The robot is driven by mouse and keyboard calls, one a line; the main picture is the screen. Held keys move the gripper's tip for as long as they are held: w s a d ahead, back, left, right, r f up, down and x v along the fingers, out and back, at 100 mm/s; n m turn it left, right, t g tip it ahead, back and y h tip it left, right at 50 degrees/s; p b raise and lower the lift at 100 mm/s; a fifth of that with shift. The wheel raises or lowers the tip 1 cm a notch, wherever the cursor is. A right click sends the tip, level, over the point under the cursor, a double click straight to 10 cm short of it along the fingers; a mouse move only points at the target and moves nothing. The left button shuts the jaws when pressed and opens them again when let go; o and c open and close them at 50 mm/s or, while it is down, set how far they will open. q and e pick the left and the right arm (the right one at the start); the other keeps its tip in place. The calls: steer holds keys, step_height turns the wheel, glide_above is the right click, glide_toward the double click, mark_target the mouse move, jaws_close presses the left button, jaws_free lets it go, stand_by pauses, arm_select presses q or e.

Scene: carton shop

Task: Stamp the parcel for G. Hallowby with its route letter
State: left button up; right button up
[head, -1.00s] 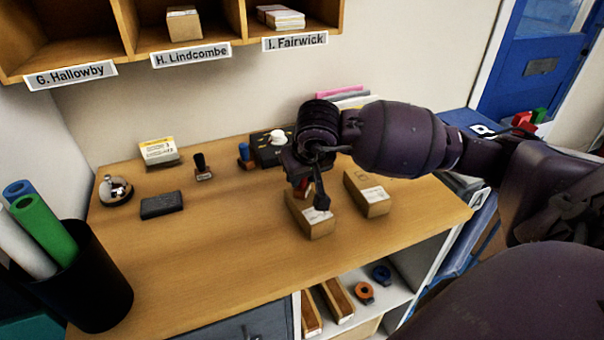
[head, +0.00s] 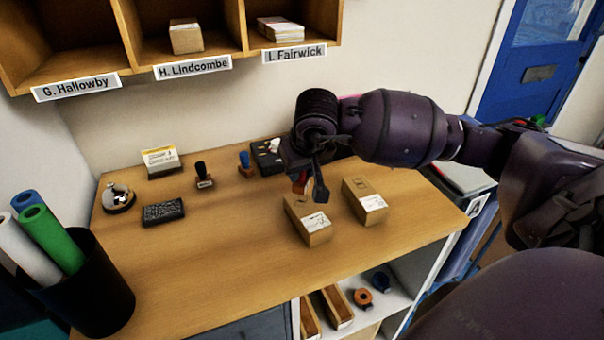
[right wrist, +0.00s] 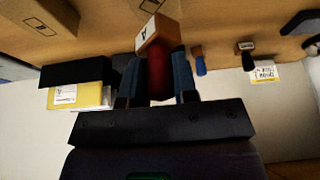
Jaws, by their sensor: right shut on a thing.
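My right gripper (head: 309,184) is shut on a stamp with a red handle (right wrist: 158,76) and a wooden block. The stamp's face shows a letter that looks like A (right wrist: 147,33) in the right wrist view. In the head view the stamp (head: 299,184) is partly hidden by the gripper, just above the far end of the left parcel (head: 308,222). A second parcel (head: 366,205) lies to its right. Both carry white labels too small to read. My left gripper is not in view.
A black-handled stamp (head: 202,175) and a blue-handled stamp (head: 245,163) stand at the back. A bell (head: 118,197) and a bin of rolls (head: 98,285) are at the left. Named pigeonholes hang above; Hallowby's (head: 75,86) is empty. The bench front is clear.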

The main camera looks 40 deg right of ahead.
steer(key=shift+r+p, duration=0.35)
steer(key=shift+r, duration=1.15)
